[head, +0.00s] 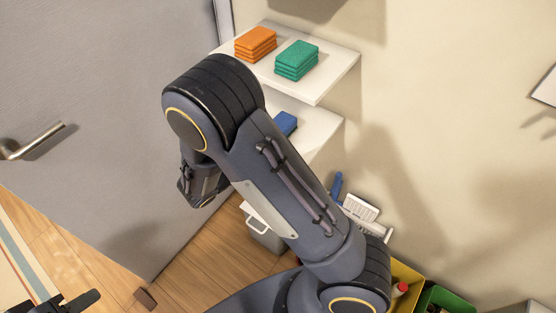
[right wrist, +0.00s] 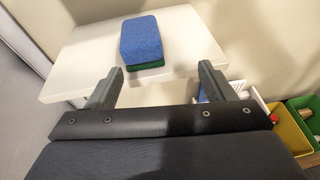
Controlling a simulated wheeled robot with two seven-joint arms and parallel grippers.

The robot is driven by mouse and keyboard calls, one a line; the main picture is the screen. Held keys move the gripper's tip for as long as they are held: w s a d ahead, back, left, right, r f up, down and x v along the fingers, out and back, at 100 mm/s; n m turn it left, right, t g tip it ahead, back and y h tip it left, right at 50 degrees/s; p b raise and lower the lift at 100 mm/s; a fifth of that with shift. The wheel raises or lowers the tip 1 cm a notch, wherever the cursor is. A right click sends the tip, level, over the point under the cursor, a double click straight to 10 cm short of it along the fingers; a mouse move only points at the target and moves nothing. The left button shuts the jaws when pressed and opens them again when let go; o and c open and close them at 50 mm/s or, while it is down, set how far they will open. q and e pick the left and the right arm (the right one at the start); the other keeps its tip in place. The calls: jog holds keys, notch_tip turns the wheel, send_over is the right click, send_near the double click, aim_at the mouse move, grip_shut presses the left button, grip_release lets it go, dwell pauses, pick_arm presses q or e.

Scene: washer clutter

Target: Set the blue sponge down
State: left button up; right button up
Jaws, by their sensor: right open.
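The blue sponge (right wrist: 142,40), blue on top with a green layer beneath, lies on the lower white shelf (right wrist: 190,38). In the head view the sponge (head: 286,123) shows only partly, behind my right arm. My right gripper (right wrist: 160,82) is open and empty. Its two fingers are apart at the near edge of the shelf, with the sponge just beyond them and not between them. In the head view my right arm hides its fingertips. A dark part at the bottom left edge looks like my left gripper (head: 78,302); its jaws are not clear.
A grey door with a handle (head: 35,142) stands left.

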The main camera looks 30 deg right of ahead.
jog(key=s+d+r+m+g+y, duration=0.2)
jog(key=s+m+g+y, duration=0.1)
jog(key=s+m+y, duration=0.3)
jog(key=s+d+r+m+g+y, duration=0.1)
jog(key=s+m+g+y, duration=0.25)
jog(key=s+m, duration=0.35)
jog(key=s+a+r+m+t+y, duration=0.6)
jog(key=s+r+m+t+y, duration=0.1)
jog(key=r+m+y, duration=0.1)
jog(key=shift+s+r+m, duration=0.15)
jog(key=shift+m, duration=0.75)
jog(key=shift+t, duration=0.25)
